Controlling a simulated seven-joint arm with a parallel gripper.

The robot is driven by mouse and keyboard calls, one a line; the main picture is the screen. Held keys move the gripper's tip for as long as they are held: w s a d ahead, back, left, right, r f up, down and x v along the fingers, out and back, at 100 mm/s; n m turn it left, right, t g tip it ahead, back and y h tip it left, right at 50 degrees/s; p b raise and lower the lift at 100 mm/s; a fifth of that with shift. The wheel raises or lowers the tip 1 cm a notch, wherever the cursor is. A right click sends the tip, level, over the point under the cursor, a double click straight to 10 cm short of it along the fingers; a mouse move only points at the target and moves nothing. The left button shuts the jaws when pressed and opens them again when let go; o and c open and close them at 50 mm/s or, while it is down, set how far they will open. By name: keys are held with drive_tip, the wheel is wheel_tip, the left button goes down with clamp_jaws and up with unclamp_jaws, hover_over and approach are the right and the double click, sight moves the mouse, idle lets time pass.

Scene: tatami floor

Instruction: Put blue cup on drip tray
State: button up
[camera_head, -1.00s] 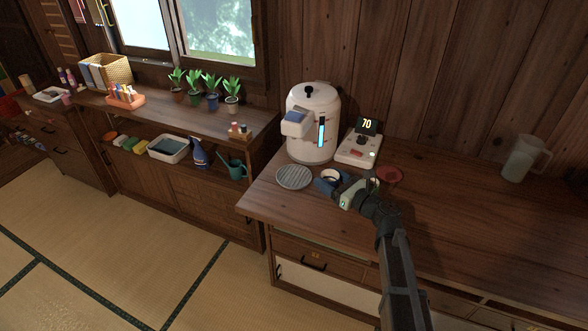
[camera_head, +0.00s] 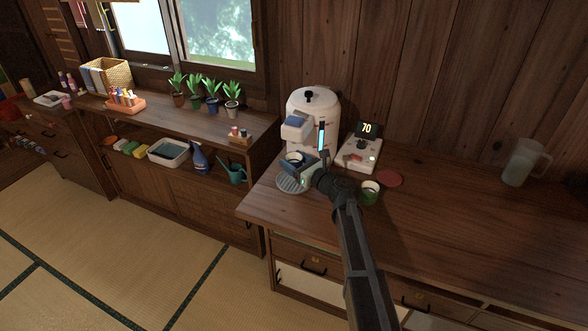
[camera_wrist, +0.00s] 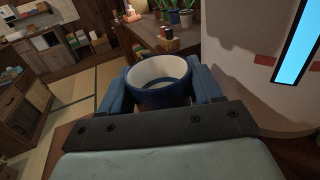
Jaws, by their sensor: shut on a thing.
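The blue cup (camera_wrist: 160,97), white inside, is upright between the two blue fingers of my gripper (camera_wrist: 160,92) in the wrist view. My gripper also shows in the head view (camera_head: 298,172), shut on the blue cup (camera_head: 293,158). The cup is over the round grey drip tray (camera_head: 291,184), under the spout of the white dispenser (camera_head: 313,125). The fingers hide part of the tray. I cannot tell whether the cup touches the tray.
A green cup (camera_head: 370,192) stands right of my gripper, near a red coaster (camera_head: 390,178). A white device with a display reading 70 (camera_head: 360,152) is right of the dispenser. A clear pitcher (camera_head: 525,162) stands far right. The counter's right side is mostly clear.

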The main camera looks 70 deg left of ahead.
drive_tip(key=shift+f, duration=1.6)
drive_tip(key=shift+f, duration=0.15)
drive_tip(key=o, duration=1.2)
drive_tip(key=shift+r, duration=0.2)
drive_tip(key=v, duration=1.2)
